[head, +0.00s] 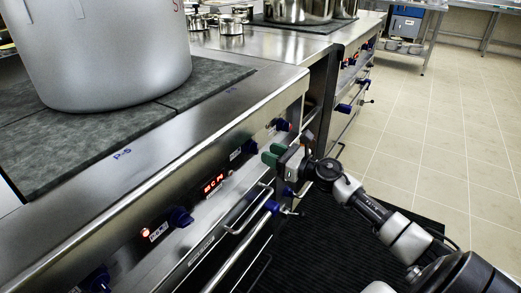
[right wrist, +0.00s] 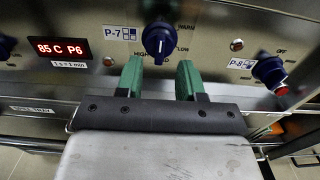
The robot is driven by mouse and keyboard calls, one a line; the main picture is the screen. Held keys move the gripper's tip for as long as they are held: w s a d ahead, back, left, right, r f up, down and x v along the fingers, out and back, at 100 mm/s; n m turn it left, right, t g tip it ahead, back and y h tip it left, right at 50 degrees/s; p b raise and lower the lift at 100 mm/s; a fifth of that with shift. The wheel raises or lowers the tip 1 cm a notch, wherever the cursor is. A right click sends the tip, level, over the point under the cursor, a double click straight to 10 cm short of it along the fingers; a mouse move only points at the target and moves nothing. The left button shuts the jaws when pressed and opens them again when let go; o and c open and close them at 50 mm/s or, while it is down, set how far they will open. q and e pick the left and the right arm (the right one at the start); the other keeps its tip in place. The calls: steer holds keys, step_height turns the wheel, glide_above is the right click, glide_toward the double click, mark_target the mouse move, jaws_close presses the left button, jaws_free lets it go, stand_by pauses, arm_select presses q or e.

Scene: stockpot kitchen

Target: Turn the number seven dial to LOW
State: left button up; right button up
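The number seven dial (right wrist: 158,40) is a dark blue knob beside the P-7 label in the right wrist view. Its white mark looks roughly vertical. WARM is printed at its upper right, LOW at its lower right and HIGH at its lower left. In the head view the dial (head: 249,147) shows just left of my right gripper (head: 271,154). The right gripper's green fingers (right wrist: 159,75) are open and empty. Their tips are just below the dial, one to each side, apart from it. My left gripper is not in view.
The P-8 dial (right wrist: 270,72) is to the right, with a red part. A red display (right wrist: 60,47) is to the left. A handrail (head: 250,230) runs below the panel. A large pot (head: 110,50) stands on the stovetop. A dark mat (head: 330,245) covers the floor in front.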

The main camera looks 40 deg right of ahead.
mark_target(252, 147)
steer(key=shift+x, duration=2.1)
jaws_close()
